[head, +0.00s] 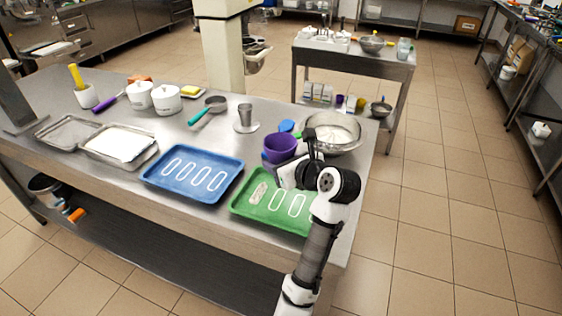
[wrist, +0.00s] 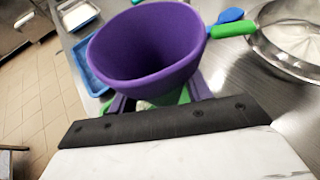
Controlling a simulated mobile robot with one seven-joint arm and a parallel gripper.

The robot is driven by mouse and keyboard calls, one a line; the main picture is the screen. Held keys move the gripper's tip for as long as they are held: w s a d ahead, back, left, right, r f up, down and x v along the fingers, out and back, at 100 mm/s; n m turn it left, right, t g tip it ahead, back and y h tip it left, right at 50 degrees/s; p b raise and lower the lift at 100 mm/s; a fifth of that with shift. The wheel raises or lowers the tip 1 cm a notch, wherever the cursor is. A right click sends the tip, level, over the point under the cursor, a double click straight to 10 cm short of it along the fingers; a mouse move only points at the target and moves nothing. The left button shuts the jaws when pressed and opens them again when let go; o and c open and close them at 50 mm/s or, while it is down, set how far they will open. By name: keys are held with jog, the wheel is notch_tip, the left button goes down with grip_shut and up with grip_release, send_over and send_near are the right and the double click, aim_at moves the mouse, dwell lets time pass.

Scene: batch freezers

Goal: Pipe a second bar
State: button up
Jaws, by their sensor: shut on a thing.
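My gripper (head: 291,168) is shut on a purple funnel-shaped cup (head: 279,147) and holds it over the green tray (head: 243,209). In the wrist view the purple cup (wrist: 140,50) is tilted, its wide mouth open; its inside looks empty and its lower end is mostly hidden by the gripper. The green tray has several white bar outlines. The leftmost outline holds a speckled pale bar (head: 258,193); the outlines to its right (head: 275,202) look empty. My arm covers the tray's right end. I cannot tell whether the cup touches the tray.
A blue tray (head: 165,192) with several empty outlines lies left of the green one. A steel bowl (head: 346,148) of white stuff stands behind my gripper. A spatula with a green handle (wrist: 233,30) lies by the bowl. A steel cup (head: 245,117) stands behind the trays.

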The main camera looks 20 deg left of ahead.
jog(key=shift+f, duration=0.8)
jog(key=shift+s, duration=0.15)
dwell(0.6)
jog(key=shift+s, duration=1.1)
jog(key=shift+s, duration=0.1)
dwell(0.4)
jog(key=shift+s+p, duration=0.3)
jog(key=shift+s, duration=0.8)
dwell(0.3)
jog(key=shift+r+p, duration=0.6)
jog(key=shift+r, duration=1.65)
